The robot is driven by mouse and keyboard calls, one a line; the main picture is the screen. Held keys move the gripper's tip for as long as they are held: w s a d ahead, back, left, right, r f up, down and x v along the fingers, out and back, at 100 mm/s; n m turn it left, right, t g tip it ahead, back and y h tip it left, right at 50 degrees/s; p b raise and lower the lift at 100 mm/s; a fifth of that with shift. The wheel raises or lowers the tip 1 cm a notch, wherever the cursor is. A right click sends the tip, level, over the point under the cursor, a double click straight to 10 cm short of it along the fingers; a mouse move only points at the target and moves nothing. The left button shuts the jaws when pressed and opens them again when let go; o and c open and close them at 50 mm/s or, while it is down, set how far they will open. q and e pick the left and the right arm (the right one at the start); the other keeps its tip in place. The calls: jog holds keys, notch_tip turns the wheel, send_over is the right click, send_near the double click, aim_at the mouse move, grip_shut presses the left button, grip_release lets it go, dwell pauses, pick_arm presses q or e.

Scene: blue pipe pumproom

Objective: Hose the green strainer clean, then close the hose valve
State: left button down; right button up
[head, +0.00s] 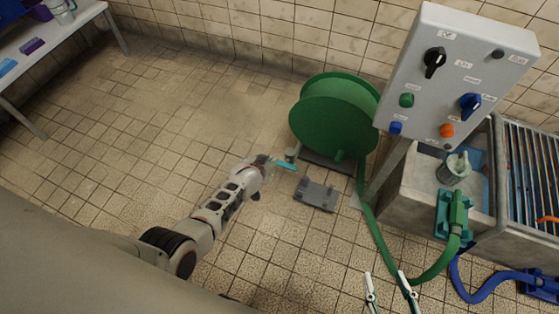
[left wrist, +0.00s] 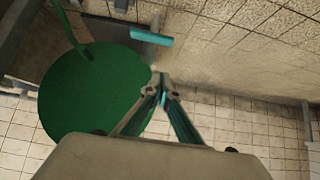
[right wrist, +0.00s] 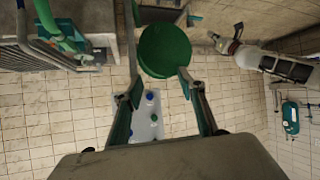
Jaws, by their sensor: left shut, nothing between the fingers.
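The pale green strainer (head: 455,168) stands in the concrete sink at the right. A green nozzle (head: 457,212) rests in a teal holder on the sink's front, joined to the green hose (head: 380,240). The valve's teal lever (head: 286,166) is low beside the green reel (head: 333,115); it also shows in the left wrist view (left wrist: 152,39). My left gripper (left wrist: 162,84) is shut and empty, close to the lever and seemingly apart from it. My right gripper (head: 389,283) is open and empty above the floor, near the hose; its spread fingers show in the right wrist view (right wrist: 160,88).
A grey control panel (head: 455,75) with knobs stands between the reel and sink (head: 413,190). A grey floor plate (head: 317,195) lies before the reel. A blue hose (head: 490,292) runs at lower right. A bench (head: 45,40) stands at upper left. The left floor is clear.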

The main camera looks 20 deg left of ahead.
pick_arm(q)
jog(key=b, duration=0.4)
send_near(280, 161)
jog(key=w, duration=0.1)
jog(key=b+x, duration=0.3)
jog(key=x, duration=0.1)
jog(key=shift+s+d+f, duration=0.1)
jog(key=shift+s+f, duration=0.2)
jog(key=shift+f, duration=0.1)
jog(key=shift+w+f+b, duration=0.1)
jog(key=shift+f+b, duration=0.15)
jog(key=shift+b, duration=0.15)
jog(key=shift+w, duration=0.3)
pick_arm(e)
jog(key=a+r+m+t+y, duration=0.1)
jog(key=a+m+y, duration=0.1)
jog(key=a+m, duration=0.4)
jog(key=a, duration=0.2)
jog(key=shift+s+a, duration=0.15)
jog(key=shift+a, duration=0.2)
pick_arm(q)
jog(key=shift+r, duration=0.1)
pick_arm(e)
jog(key=shift+r, duration=0.1)
